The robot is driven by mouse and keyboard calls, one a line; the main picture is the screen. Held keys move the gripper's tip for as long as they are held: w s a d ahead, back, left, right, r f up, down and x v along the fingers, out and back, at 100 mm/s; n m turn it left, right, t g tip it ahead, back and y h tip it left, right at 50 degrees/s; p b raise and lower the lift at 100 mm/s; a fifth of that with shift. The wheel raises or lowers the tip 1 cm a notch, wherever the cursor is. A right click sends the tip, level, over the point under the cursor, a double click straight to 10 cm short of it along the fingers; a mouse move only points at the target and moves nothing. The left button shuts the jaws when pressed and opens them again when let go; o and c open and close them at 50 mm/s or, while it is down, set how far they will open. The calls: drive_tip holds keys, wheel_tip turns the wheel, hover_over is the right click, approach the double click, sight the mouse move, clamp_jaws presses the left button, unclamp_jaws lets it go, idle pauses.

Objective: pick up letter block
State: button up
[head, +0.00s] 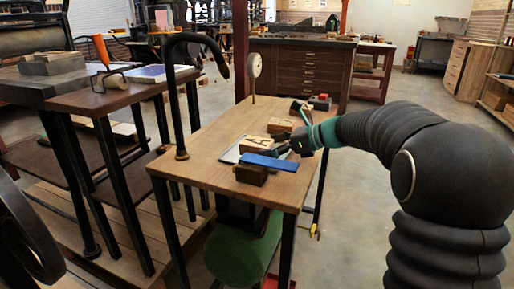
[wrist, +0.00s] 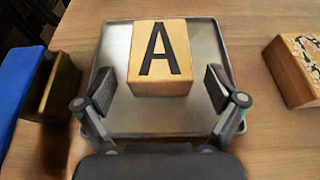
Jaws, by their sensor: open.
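The letter block is a light wooden block with a black A on its top face. In the wrist view the letter block (wrist: 160,60) lies on a grey metal tray (wrist: 120,115), toward its far edge. My gripper (wrist: 165,90) is open, with one finger to each side of the block's near part and a gap on both sides. In the head view my gripper (head: 277,145) is over the wooden table, and the letter block (head: 257,142) shows just beyond it, partly covered. The tray (head: 231,155) also shows there.
A patterned wooden block (wrist: 296,70) lies to the right. The wooden table (head: 205,158) has bare room at its left front. A black curved post (head: 178,100) rises at its left edge.

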drive_tip(key=shift+x, duration=0.8)
drive_tip(key=c, duration=1.4)
